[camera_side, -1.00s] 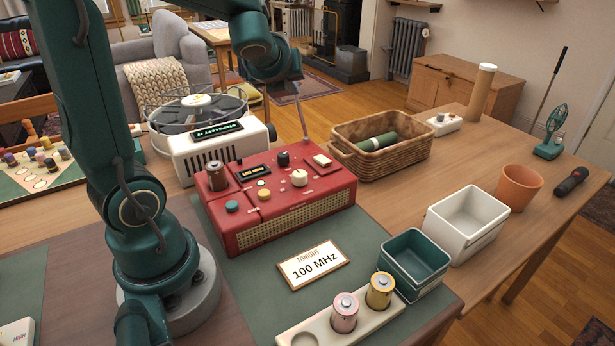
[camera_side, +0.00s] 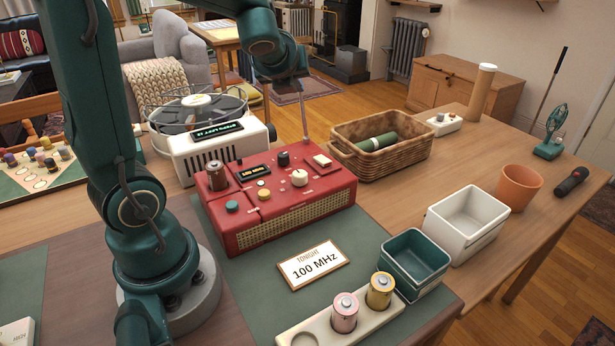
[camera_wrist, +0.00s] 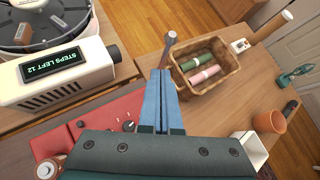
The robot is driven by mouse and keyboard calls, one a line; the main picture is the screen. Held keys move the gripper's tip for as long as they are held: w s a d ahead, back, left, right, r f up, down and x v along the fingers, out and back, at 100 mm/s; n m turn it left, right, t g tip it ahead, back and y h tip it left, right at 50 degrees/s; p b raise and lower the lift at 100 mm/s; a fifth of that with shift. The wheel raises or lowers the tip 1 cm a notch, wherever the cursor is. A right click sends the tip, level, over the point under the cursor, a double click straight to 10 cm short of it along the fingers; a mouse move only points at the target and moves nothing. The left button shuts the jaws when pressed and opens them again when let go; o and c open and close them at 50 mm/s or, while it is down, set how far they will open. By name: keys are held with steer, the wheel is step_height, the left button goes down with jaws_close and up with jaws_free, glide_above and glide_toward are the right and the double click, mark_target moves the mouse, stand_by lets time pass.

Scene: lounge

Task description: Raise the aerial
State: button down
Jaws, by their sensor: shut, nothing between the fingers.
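The red radio (camera_side: 275,205) sits on the green mat with a display, knobs and buttons on top. Its thin aerial (camera_side: 303,118) rises from the back right corner, nearly upright with a slight lean left. My gripper (camera_side: 298,79) is at the upper part of the aerial. In the wrist view my gripper's blue fingers (camera_wrist: 162,80) are shut with nothing between them. The aerial's tip (camera_wrist: 171,45) shows just beyond the fingertips, and the fingers hide the rod below. I cannot tell whether they touch it.
A wicker basket (camera_side: 347,162) holding a green cylinder stands right of the radio. A white device (camera_side: 222,153) with a round top stands behind left. A card reading "100 MHz" (camera_side: 312,263) and a battery holder (camera_side: 318,335) lie in front. White and green bins stand at right.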

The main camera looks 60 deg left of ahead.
steer(key=shift+s+f, duration=0.2)
steer(key=shift+s, duration=0.25)
steer(key=d+f+v, duration=0.1)
steer(key=v, duration=1.2)
steer(key=s+d+f+n+g+h, duration=0.1)
steer(key=s+d+f+n+h, duration=0.2)
steer(key=n, duration=0.9)
steer(key=s+d+f+n+h, duration=0.4)
steer(key=d+f+n, duration=0.3)
steer(key=n, duration=0.4)
steer(key=shift+d+n+g+h, duration=0.4)
steer(key=shift+d, duration=0.2)
